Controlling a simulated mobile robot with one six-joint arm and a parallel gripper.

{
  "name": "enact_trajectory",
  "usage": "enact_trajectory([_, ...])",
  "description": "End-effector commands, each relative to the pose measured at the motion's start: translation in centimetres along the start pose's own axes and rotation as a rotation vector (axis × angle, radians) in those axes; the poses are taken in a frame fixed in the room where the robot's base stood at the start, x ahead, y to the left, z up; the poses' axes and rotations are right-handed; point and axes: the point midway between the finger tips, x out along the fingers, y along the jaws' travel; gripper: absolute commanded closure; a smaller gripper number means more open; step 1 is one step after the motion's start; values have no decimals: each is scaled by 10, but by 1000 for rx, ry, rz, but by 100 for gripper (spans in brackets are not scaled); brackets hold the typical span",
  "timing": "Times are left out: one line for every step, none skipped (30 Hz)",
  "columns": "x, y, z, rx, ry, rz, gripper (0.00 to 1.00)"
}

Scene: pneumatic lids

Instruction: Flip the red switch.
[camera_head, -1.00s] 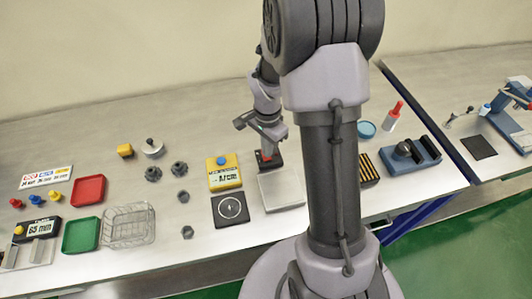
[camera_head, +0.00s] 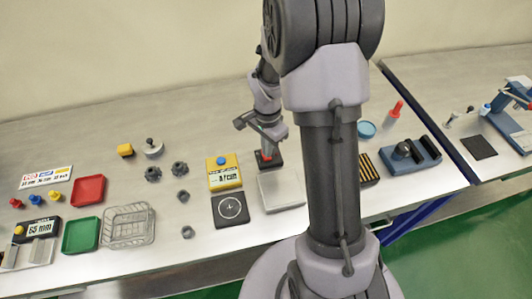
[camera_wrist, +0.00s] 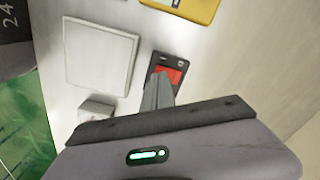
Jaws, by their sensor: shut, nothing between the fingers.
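The red switch (camera_wrist: 171,75) sits in a small black housing in the wrist view, with small marks along one end. In the head view its black housing (camera_head: 268,164) shows just below my gripper (camera_head: 267,150). In the wrist view my gripper (camera_wrist: 158,80) is shut, and its fingertips overlap the left part of the red rocker. I cannot tell whether they touch it. Part of the switch is hidden behind the fingers.
A flat pale plate (camera_head: 283,190) lies just in front of the switch. A yellow box with a blue button (camera_head: 224,182) stands to its left, above a black pad with a circle (camera_head: 230,221). A black-striped block (camera_head: 369,170) lies right of my arm.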

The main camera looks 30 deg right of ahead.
Motion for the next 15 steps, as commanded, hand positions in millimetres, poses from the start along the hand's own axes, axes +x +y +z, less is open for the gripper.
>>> enact_trajectory([1,0,0,0,0,0,100])
enact_trajectory([1,0,0,0,0,0,100])
enact_trajectory([2,0,0,0,0,0,100])
enact_trajectory([2,0,0,0,0,0,100])
enact_trajectory([3,0,0,0,0,0,100])
enact_trajectory([4,0,0,0,0,0,100])
enact_trajectory([4,0,0,0,0,0,100])
enact_trajectory([4,0,0,0,0,0,100])
enact_trajectory([5,0,0,0,0,0,100])
enact_trajectory([6,0,0,0,0,0,100])
enact_trajectory([6,0,0,0,0,0,100])
enact_trajectory([6,0,0,0,0,0,100])
enact_trajectory([7,0,0,0,0,0,100])
enact_trajectory([7,0,0,0,0,0,100])
enact_trajectory([8,0,0,0,0,0,100])
